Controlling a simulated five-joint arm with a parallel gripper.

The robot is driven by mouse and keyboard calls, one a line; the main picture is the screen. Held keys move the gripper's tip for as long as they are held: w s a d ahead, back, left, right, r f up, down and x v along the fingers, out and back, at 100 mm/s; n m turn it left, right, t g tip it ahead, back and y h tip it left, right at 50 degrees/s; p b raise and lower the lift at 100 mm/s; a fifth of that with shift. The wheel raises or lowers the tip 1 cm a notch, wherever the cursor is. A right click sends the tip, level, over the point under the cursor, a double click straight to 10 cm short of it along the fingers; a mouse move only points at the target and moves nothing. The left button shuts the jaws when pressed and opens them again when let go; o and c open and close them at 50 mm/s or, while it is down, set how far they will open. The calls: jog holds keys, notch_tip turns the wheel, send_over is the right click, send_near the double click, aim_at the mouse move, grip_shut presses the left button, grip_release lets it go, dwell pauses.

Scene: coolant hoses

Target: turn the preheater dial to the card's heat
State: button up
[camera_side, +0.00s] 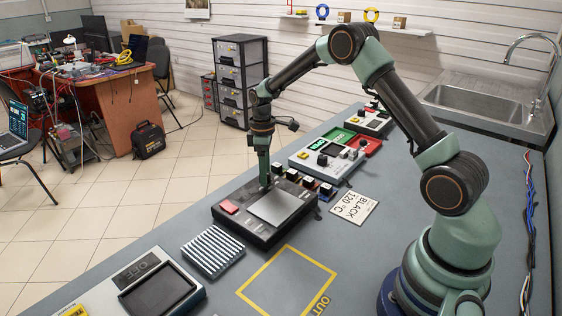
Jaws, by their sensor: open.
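The preheater looks to be the black box (232,222) with a grey plate on top and a red button at its left. The card (354,207) lies flat on the bench to its right and reads "BLACK 120 °C". My gripper (265,187) points down at the box's back edge, beside the grey plate. It is open, with no held object visible. The preheater's dial is not clearly visible; it may be hidden at my fingertips. I cannot tell whether the fingers touch it.
A striped grey block (212,250) and a dark tray (158,291) lie in front. A yellow-outlined area (288,281) is empty.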

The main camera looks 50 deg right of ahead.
jog(key=shift+f, duration=0.1)
grip_shut()
jog(key=shift+m, duration=0.3)
jog(key=m, duration=0.4)
jog(key=shift+d+m, duration=0.1)
jog(key=shift+m, duration=2)
jog(key=shift+t, duration=0.3)
